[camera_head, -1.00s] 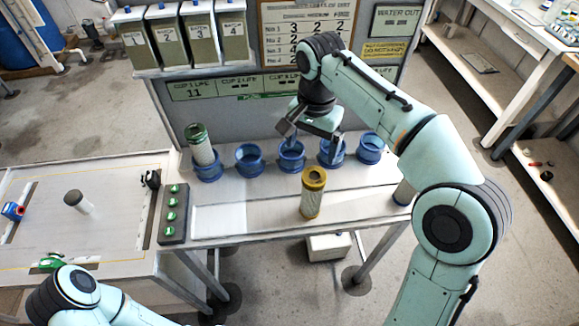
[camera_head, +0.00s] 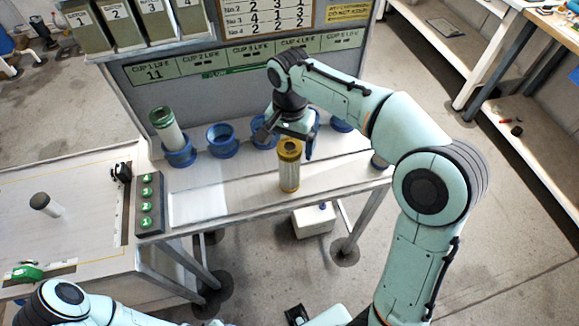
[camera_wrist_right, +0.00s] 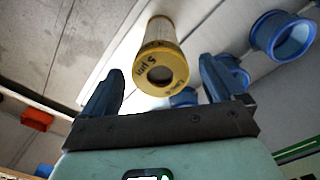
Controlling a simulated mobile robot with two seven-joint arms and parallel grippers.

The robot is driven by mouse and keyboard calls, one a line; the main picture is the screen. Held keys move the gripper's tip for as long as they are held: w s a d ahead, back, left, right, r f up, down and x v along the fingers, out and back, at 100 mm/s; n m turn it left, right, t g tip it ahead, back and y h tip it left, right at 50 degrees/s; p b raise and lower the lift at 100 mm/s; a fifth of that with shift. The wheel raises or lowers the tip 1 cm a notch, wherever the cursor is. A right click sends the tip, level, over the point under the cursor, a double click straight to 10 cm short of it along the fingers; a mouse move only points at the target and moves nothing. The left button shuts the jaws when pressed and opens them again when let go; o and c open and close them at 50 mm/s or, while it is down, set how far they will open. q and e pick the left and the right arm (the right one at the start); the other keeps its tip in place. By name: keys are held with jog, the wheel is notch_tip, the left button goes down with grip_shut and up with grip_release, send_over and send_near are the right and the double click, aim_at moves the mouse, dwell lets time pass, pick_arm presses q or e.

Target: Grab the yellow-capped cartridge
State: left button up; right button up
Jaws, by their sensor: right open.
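The yellow-capped cartridge (camera_head: 289,175) stands upright on the white bench, near its front edge. Its yellow cap with a dark centre faces the camera in the right wrist view (camera_wrist_right: 165,68). My right gripper (camera_head: 285,137) is open and empty, just behind and above the cap. In the right wrist view, its two blue fingers (camera_wrist_right: 160,80) point towards the cartridge, one on each side of the cap with gaps. My left arm (camera_head: 65,300) shows at the lower left; the state of its gripper is not clear.
A row of blue cup holders (camera_head: 222,140) lies behind the cartridge. The leftmost holds a green-capped cartridge (camera_head: 166,130). A green-button panel (camera_head: 149,205) is at the bench's left end. A grey board (camera_head: 150,100) rises behind. The bench left of the yellow-capped cartridge is clear.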

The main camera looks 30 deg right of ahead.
jog(key=shift+f, duration=0.85)
jog(key=shift+r, duration=0.1)
jog(key=c, duration=1.5)
